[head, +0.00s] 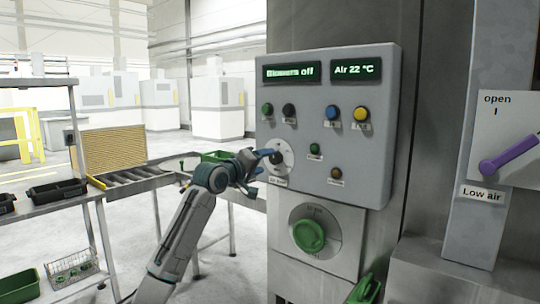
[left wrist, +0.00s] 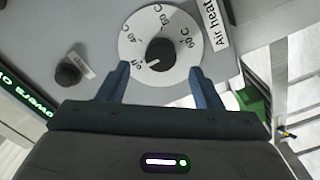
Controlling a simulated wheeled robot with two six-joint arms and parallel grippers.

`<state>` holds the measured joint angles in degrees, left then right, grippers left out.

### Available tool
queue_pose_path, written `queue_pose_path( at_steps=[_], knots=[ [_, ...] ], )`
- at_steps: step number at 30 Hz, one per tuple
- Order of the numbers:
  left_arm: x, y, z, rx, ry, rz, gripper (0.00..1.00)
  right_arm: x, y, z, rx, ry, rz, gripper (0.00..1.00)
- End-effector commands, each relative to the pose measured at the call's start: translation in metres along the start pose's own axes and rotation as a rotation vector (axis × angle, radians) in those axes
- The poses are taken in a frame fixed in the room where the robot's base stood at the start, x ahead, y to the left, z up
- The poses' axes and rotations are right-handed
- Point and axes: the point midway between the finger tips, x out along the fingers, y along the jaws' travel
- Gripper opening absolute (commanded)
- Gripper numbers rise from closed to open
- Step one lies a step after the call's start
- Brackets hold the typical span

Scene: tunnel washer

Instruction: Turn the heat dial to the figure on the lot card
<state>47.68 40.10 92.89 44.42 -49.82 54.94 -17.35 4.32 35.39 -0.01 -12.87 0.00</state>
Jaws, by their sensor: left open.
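The air heat dial (head: 284,150) is on the left side of the grey control panel (head: 385,100). In the left wrist view the dial (left wrist: 130,45) is a white disc with a black knob (left wrist: 160,52), marked 40, 50 and 60 C. The knob's white mark points to the lower left, towards a small mark that seems to read off. My left gripper (head: 263,163) is open in front of the dial. Its blue fingers (left wrist: 158,88) show on either side below the knob, and I cannot tell whether they touch it. My right gripper is out of view.
Displays read "Blowers off" (head: 291,72) and "Air 22 °C" (head: 356,69). Several buttons surround the dial. A large green knob (head: 309,235) sits below. A roller table (head: 135,178) stands left.

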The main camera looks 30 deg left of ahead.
Motion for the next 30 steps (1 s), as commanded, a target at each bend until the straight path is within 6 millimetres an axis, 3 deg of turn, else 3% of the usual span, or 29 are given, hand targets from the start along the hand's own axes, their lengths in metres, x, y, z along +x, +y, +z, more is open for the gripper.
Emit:
queue_pose_path(
  at_steps=[7, 18, 19, 25, 30],
  knots=[
    [0.033, 0.001, -0.001, -0.001, 0.0, -0.001, 0.59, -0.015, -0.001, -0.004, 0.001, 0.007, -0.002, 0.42],
    [0.039, -0.001, 0.001, 0.002, 0.0, -0.001, 0.59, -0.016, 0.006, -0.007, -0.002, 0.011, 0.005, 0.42],
    [0.039, -0.001, 0.001, 0.002, 0.0, -0.001, 0.57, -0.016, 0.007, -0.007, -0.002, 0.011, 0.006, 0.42],
    [0.039, -0.001, 0.001, 0.001, 0.0, -0.001, 0.18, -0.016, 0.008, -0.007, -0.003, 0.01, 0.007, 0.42],
    [0.039, -0.001, 0.001, 0.005, 0.0, -0.001, 0.15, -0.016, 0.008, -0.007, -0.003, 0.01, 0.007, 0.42]
  ],
)
